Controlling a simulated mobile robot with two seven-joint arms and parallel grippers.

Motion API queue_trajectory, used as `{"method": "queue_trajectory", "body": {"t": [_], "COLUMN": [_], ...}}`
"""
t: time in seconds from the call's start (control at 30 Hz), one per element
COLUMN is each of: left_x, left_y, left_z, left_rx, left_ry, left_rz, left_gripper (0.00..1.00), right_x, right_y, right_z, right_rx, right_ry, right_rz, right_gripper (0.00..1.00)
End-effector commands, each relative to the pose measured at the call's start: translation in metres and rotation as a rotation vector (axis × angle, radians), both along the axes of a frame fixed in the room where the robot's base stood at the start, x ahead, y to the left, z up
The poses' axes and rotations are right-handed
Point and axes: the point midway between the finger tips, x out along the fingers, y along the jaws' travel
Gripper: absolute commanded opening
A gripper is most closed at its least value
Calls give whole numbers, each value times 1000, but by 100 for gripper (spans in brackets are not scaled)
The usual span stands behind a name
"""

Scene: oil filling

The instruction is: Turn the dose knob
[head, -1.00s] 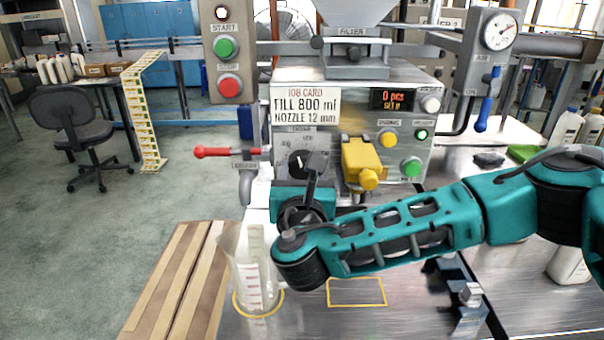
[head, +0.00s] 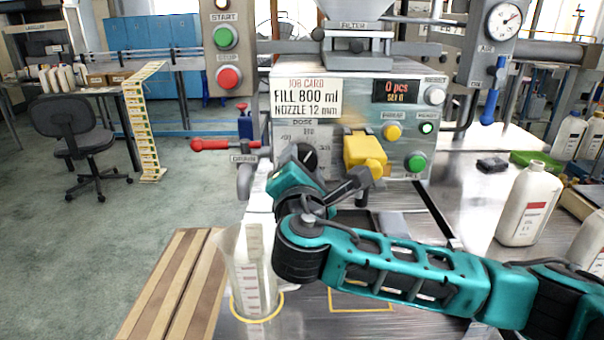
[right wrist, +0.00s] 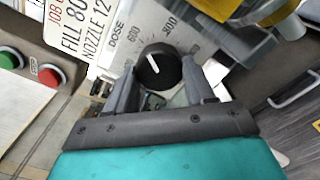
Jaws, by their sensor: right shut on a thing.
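The dose knob (head: 303,158) is a round black knob on the front of the filling machine, with numbers printed around it. Its lower part is hidden by my right gripper in the head view. In the right wrist view the knob (right wrist: 158,70) sits between the two fingers of my right gripper (right wrist: 160,80), which is shut on it. The knob's white mark points between the printed 600 and 800. The job card (head: 307,97) above reads FILL 800 ml, NOZZLE 12 mm. My left gripper is not in view.
A yellow part (head: 364,155) sticks out close right of the knob, and a red lever (head: 222,145) to its left. A clear measuring jug (head: 250,275) stands below on a yellow ring. A white bottle (head: 528,203) stands at the right.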

Motion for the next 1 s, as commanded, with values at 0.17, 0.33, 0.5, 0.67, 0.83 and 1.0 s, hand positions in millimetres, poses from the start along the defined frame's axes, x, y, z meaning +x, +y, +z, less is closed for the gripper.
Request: {"method": "queue_trajectory", "body": {"t": [0.17,0.33,0.5,0.67,0.83,1.0], "left_x": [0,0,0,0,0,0], "left_y": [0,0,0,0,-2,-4], "left_z": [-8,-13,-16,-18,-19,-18], "left_rx": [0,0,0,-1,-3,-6], "left_ry": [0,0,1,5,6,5], "left_rz": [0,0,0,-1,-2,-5], "left_gripper": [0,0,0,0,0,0], "right_x": [-1,-1,-1,-1,-1,-1], "right_y": [1,1,1,1,1,2], "right_z": [-4,-3,-2,-1,0,0], "right_rx": [173,333,475,584,667,716], "right_ry": [6,7,7,5,4,4], "right_rz": [-1,-1,-1,-1,0,1], "right_gripper": [23,23,23,23,23,23]}}
